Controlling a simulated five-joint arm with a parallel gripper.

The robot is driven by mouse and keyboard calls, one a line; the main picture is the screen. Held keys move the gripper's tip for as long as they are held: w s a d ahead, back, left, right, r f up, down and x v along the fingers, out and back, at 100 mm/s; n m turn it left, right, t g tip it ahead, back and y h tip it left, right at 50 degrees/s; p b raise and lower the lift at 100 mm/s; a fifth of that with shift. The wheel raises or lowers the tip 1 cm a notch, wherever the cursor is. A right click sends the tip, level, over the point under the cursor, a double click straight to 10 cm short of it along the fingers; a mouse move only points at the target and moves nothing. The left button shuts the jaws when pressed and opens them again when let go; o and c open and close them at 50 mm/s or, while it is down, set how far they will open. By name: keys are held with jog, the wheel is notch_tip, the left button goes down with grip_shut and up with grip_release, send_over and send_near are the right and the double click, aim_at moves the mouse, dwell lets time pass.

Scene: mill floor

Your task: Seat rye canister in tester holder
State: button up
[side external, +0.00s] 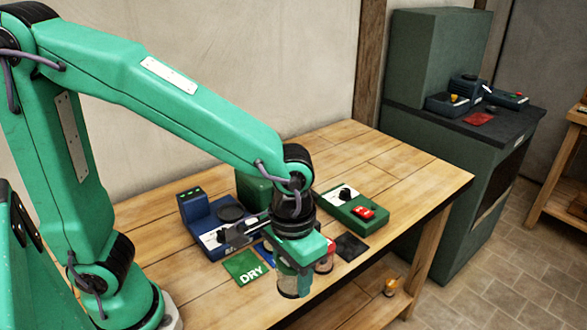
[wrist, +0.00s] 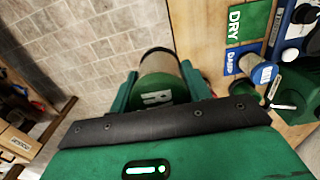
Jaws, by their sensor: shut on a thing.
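My gripper (side external: 296,262) is shut on a canister with a green band (wrist: 158,88), which shows a white letter R between the jaws in the wrist view. The rest of its label is hidden. In the side view the clear lower part of the canister (side external: 292,287) hangs below my jaws near the table's front edge. In the wrist view, floor tiles lie beyond it. The blue tester (side external: 205,225) stands on the table behind and left of my gripper, with green lights on its post. Its dark round holder (side external: 231,213) looks empty.
A green DRY mat (side external: 246,268) lies left of my gripper. A green box with a red switch (side external: 354,210) and a black mat (side external: 351,247) lie right. The table's right end is clear.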

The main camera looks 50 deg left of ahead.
notch_tip(320, 180, up, 3)
jog(key=shift+f, duration=0.15)
jog(key=w+a+n, duration=0.3)
jog(key=w+a, duration=0.1)
jog(key=a, duration=0.5)
jog(key=w+a+n, duration=0.2)
jog(key=w+a, duration=0.3)
jog(key=a, duration=0.4)
jog(key=s+a+n, duration=0.2)
jog(key=a+n, duration=0.2)
jog(key=a, duration=1.3)
notch_tip(320, 180, down, 6)
jog(key=shift+s, duration=0.25)
jog(key=shift+f, duration=0.1)
jog(key=shift+f, duration=2.75)
jog(key=shift+f, duration=0.65)
